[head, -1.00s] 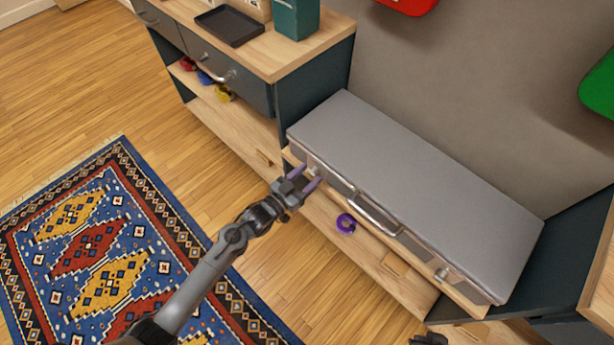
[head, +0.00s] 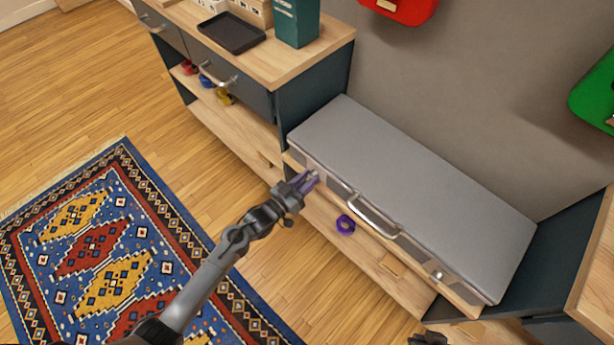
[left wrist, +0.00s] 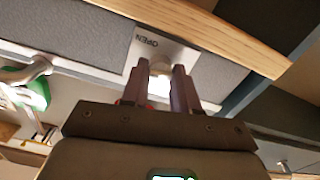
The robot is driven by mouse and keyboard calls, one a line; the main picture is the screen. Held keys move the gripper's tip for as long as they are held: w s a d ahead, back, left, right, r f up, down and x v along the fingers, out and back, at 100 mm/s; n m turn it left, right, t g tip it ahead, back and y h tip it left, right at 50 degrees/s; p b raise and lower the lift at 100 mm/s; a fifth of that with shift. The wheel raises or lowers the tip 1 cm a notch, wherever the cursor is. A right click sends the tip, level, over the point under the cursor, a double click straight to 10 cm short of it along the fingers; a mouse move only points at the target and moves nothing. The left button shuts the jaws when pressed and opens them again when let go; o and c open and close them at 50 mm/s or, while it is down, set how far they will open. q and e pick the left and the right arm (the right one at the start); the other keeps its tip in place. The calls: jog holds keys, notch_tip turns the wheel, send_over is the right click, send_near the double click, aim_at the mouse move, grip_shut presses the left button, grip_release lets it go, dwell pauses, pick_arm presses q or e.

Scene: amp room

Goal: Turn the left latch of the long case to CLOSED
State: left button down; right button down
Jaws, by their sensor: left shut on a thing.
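The long grey case (head: 415,185) lies on the low shelf against the wall, lid down. My left gripper (head: 308,180) is at the left end of its front face. In the left wrist view, the fingers (left wrist: 160,78) are shut on the left latch (left wrist: 159,88), a pale knob mostly hidden between them. Its light plate (left wrist: 170,48) shows the word OPEN beside the fingers; no other word on it is visible. The second latch (head: 438,275) is at the right end of the front. A dark tip of my right gripper (head: 428,340) shows at the bottom edge.
A metal handle (head: 374,215) sticks out mid-front of the case. A purple ring (head: 345,224) lies below on the shelf. A cabinet (head: 300,105) stands to the left, with a tray (head: 231,33) on top. Open floor and a patterned rug (head: 95,250) lie in front.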

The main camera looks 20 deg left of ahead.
pick_arm(q)
jog(key=n+p, duration=0.2)
jog(key=shift+r+n+p, duration=0.3)
jog(key=shift+n+p, duration=0.05)
jog(key=shift+n, duration=0.05)
jog(key=n+p, duration=0.3)
jog(key=n, duration=0.1)
jog(key=shift+f, duration=0.1)
jog(key=n+p, duration=0.2)
jog(key=n, duration=0.3)
jog(key=shift+p, duration=0.3)
jog(key=n+p, duration=0.1)
jog(key=n, duration=0.2)
jog(key=shift+f, duration=0.1)
jog(key=shift+n, duration=0.4)
jog(key=shift+f, duration=0.1)
jog(key=c, duration=0.8)
grip_release()
jog(key=shift+c, duration=0.2)
